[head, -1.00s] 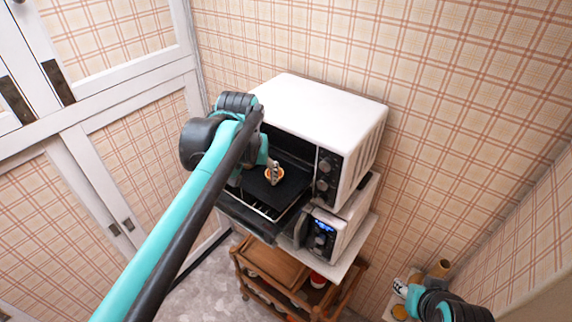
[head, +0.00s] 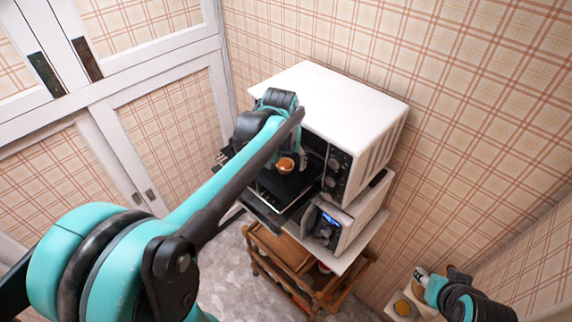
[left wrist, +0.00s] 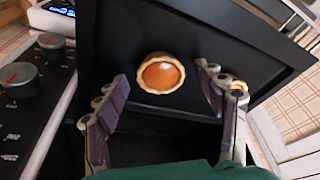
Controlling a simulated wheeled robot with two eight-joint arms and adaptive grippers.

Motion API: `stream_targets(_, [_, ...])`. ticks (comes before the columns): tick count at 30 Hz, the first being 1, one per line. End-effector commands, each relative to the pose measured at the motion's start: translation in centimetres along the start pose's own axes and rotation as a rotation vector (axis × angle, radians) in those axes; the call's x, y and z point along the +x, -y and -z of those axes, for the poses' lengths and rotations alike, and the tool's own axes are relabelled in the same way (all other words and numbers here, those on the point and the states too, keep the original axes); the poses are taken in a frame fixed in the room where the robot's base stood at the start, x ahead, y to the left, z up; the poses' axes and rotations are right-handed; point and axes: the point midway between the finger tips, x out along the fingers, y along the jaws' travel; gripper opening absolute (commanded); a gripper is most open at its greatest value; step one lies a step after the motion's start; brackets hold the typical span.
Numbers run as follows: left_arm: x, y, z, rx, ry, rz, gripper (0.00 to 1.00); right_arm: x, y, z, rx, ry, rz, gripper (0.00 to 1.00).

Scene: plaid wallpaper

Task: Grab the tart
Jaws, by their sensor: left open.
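My left gripper (left wrist: 163,82) is open and empty, one finger on either side of the tart in that view; I see no contact. In the head view my arm hides most of that gripper.
The white oven (head: 345,95) stands above a microwave (head: 330,229) with a lit display. Oven knobs (left wrist: 20,78) are close at the left in the wrist view. A wooden cart (head: 300,268) is below. Plaid walls and white cabinet doors (head: 130,55) close in the space.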

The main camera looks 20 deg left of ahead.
Motion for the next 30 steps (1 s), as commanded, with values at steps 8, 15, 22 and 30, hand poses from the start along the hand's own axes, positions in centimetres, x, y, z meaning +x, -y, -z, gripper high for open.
stream_targets(8, [0.0,0.0,0.0,0.000,0.000,0.000,0.43,0.0,0.0,0.0,0.000,0.000,0.000,0.40])
stream_targets(15, [0.0,0.0,0.0,0.000,0.000,0.000,0.17,0.0,0.0,0.0,0.000,0.000,0.000,0.40])
stream_targets(22, [-0.1,0.0,0.0,0.000,0.000,0.000,0.17,0.0,0.0,0.0,0.000,0.000,0.000,0.40])
stream_targets(30, [-2.7,0.0,0.7,0.000,0.000,0.000,0.17,0.2,0.0,-0.2,0.000,0.000,0.000,0.40])
